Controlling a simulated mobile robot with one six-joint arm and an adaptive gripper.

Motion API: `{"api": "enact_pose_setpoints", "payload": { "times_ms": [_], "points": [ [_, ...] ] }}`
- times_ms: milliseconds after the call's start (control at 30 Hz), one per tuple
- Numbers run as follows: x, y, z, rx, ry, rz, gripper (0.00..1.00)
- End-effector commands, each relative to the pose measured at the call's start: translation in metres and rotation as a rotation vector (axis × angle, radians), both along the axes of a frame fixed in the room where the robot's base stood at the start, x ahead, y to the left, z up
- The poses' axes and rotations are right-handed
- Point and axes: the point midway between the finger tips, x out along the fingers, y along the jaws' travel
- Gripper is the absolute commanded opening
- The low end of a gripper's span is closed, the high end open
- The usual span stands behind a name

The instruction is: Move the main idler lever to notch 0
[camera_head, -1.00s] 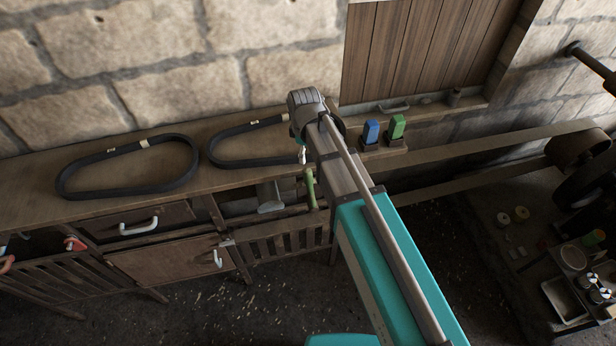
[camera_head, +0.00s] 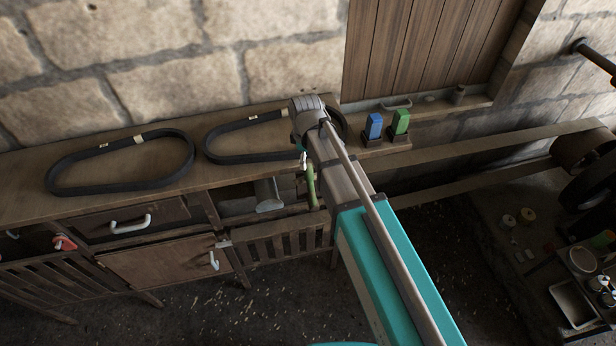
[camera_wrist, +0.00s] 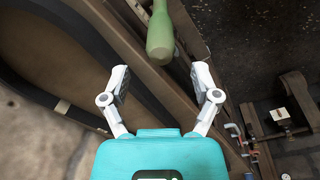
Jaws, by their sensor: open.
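A green lever handle (camera_head: 311,186) stands at the front of the bench, beside the opening under its top. I take it for the main idler lever, though no readable label shows. In the wrist view the green handle (camera_wrist: 160,38) points toward my gripper (camera_wrist: 160,76). The two white fingers are spread apart, with nothing between them. The handle's rounded end is just beyond the fingertips, roughly centred between them; contact is not visible. In the head view my wrist hides most of the gripper. The notch the lever sits in cannot be read.
Two black belts lie on the bench top, one at left (camera_head: 120,163) and one partly behind my wrist (camera_head: 240,140). Blue (camera_head: 374,126) and green (camera_head: 400,121) blocks stand right of my arm. A red handle (camera_head: 64,242) is at far left.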

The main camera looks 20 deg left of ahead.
Motion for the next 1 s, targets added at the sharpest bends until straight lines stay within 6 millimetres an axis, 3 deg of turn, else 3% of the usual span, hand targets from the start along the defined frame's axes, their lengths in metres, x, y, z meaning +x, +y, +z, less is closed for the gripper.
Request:
{"api": "enact_pose_setpoints", "payload": {
  "times_ms": [700, 1000],
  "points": [
    [0.004, 0.000, -0.059, 0.000, 0.000, -0.001, 0.79],
    [0.004, -0.001, -0.074, 0.000, 0.000, -0.001, 0.79]
  ]
}}
